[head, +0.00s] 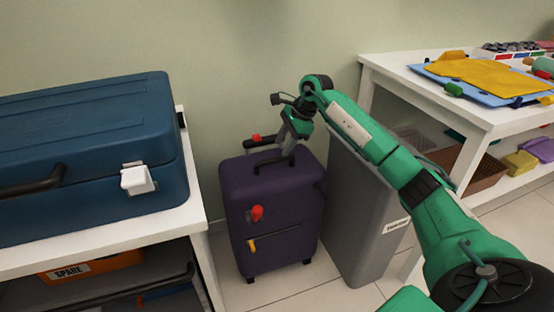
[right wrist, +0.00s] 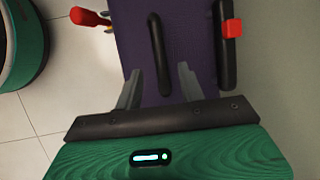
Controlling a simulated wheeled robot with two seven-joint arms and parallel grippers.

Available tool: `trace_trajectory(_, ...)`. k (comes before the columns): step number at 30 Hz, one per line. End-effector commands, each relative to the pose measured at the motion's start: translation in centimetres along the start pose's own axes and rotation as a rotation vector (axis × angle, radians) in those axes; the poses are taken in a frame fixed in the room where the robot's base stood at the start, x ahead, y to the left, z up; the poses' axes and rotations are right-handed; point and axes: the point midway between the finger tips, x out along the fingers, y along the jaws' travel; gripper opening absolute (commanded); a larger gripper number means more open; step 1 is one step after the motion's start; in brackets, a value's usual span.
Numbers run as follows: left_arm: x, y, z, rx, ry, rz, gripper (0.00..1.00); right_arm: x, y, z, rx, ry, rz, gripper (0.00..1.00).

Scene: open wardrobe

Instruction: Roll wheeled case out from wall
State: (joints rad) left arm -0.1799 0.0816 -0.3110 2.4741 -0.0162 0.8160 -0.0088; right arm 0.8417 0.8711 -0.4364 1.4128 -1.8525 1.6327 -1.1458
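The purple wheeled case (head: 270,215) stands upright on the floor against the wall, between the white table and the grey bin. It has a black carry handle (head: 273,164) on top and a black bar with a red part (head: 257,139) at its back edge by the wall. My right gripper (head: 286,145) is above the case top, pointing down. In the right wrist view its two grey fingers (right wrist: 160,80) are spread and empty. The carry handle (right wrist: 158,55) lies just ahead of the gap between them; contact cannot be told. My left gripper is not in view.
A grey bin (head: 360,215) stands close to the case's right side. A white table (head: 190,215) with a blue toolbox (head: 90,150) is at left. A white shelf unit (head: 410,85) is at right. The tiled floor (head: 265,290) in front of the case is clear.

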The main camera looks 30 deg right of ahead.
Motion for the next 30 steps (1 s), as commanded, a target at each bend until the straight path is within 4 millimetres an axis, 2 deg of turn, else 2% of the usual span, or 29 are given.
trace_trajectory(1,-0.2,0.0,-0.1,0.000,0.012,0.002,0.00,1.5,0.1,0.0,0.000,-0.003,0.002,0.40)
trace_trajectory(3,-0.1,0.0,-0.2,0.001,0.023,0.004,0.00,2.6,0.1,0.0,0.000,-0.002,0.002,0.40)
trace_trajectory(9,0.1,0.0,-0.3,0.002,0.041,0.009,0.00,4.8,0.0,0.0,0.001,-0.001,0.000,0.40)
trace_trajectory(20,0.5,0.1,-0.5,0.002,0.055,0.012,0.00,5.3,0.0,0.1,0.000,-0.001,0.000,0.40)
trace_trajectory(21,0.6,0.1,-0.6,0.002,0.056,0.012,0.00,5.3,0.0,0.1,0.000,-0.001,0.000,0.38)
trace_trajectory(27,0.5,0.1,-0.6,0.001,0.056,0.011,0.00,5.3,0.0,0.1,0.000,-0.001,0.000,0.00)
trace_trajectory(30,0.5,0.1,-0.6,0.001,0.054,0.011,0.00,5.3,0.0,0.1,0.000,-0.001,0.000,0.00)
